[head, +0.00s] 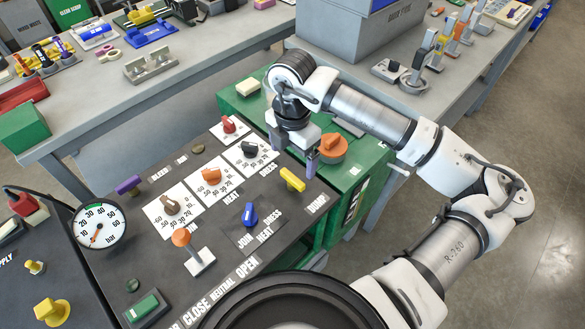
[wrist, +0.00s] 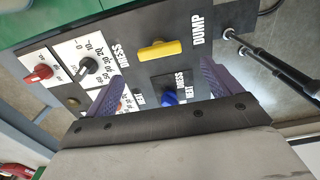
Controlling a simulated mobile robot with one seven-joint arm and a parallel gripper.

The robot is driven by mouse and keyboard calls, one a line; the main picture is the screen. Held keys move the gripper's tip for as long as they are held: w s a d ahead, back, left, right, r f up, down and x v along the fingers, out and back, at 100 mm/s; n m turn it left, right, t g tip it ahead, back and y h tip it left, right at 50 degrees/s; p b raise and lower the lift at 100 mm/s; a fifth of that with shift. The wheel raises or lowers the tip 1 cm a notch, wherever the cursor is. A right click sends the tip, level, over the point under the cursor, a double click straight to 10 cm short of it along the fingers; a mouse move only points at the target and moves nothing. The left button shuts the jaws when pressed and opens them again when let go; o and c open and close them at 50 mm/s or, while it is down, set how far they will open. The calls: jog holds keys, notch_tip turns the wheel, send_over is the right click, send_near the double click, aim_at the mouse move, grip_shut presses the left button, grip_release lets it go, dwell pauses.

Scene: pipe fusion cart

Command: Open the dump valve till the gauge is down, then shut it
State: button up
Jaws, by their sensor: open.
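The dump valve is a yellow bar handle (head: 293,179) by the DUMP label at the panel's right edge. In the wrist view the yellow handle (wrist: 160,49) lies nearly level across the picture, beyond the fingertips. My gripper (head: 294,150) is open and empty, its purple fingers pointing down just behind the handle in the head view. In the wrist view the fingers of my gripper (wrist: 160,85) are spread wide, with nothing between them held. The round white gauge (head: 98,222) marked bar stands at the panel's left; its orange needle points low, the exact reading unclear.
A blue knob (head: 249,215) marked JOIN, HEAT and PRESS sits left of the handle. White-plated dials, including an orange one (head: 209,176), lie behind it. An orange-topped lever (head: 183,240) stands front left.

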aim_at(293, 177)
notch_tip(293, 177, down, 8)
jog(key=shift+r+p, duration=0.25)
jog(key=shift+p, duration=0.45)
jog(key=shift+w, duration=0.1)
jog(key=c, duration=1)
